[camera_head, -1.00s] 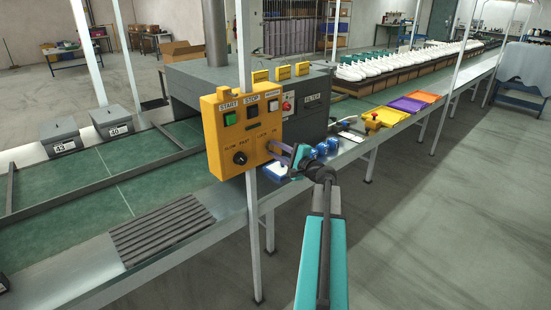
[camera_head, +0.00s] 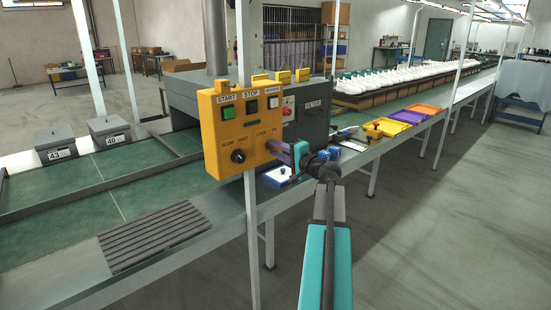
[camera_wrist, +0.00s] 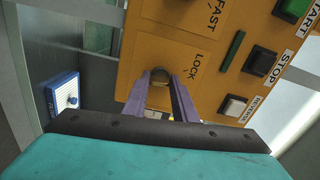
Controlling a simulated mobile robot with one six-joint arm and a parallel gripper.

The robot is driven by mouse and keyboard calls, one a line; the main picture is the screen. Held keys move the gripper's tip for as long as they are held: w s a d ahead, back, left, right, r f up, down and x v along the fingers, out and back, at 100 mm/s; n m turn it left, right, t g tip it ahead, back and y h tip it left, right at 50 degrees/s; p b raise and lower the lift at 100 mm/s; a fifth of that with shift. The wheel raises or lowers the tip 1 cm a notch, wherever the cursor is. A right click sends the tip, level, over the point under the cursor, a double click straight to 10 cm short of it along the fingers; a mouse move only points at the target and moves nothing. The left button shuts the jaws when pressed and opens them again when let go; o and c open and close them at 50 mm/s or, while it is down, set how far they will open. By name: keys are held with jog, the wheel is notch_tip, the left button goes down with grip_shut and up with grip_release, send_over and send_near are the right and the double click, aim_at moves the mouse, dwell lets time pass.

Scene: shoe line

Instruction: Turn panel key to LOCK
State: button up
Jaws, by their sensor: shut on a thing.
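The yellow control panel (camera_head: 211,165) stands on a post in the head view, with LOCK and ON lettering at its lower right. My gripper (camera_head: 273,147) reaches that corner from the right. In the wrist view the panel (camera_wrist: 225,65) is close and turned sideways. My purple fingers (camera_wrist: 162,95) are shut on the panel key (camera_wrist: 159,94), a small round-ended piece beside the LOCK label. The fingers hide most of the key, so I cannot tell which mark it points to. In the head view the key is hidden by my gripper.
A black SLOW/FAST knob (camera_head: 238,156) sits left on the panel, below green START (camera_head: 228,112) and dark STOP (camera_head: 252,107) buttons. A blue-and-white item (camera_head: 278,178) lies on the conveyor edge behind my gripper. It shows in the wrist view too (camera_wrist: 64,93).

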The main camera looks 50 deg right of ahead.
jog(key=n+b, duration=0.5)
jog(key=b, duration=0.4)
jog(key=shift+f, duration=0.2)
jog(key=shift+r+n+b, duration=0.2)
jog(key=shift+n+b, duration=0.2)
jog(key=shift+b, duration=0.1)
jog(key=o, duration=1)
jog(key=shift+o, duration=0.2)
jog(key=shift+s, duration=0.1)
jog(key=s, duration=1.3)
jog(key=shift+s+a, duration=0.3)
jog(key=shift+a, duration=0.15)
jog(key=shift+w, duration=0.1)
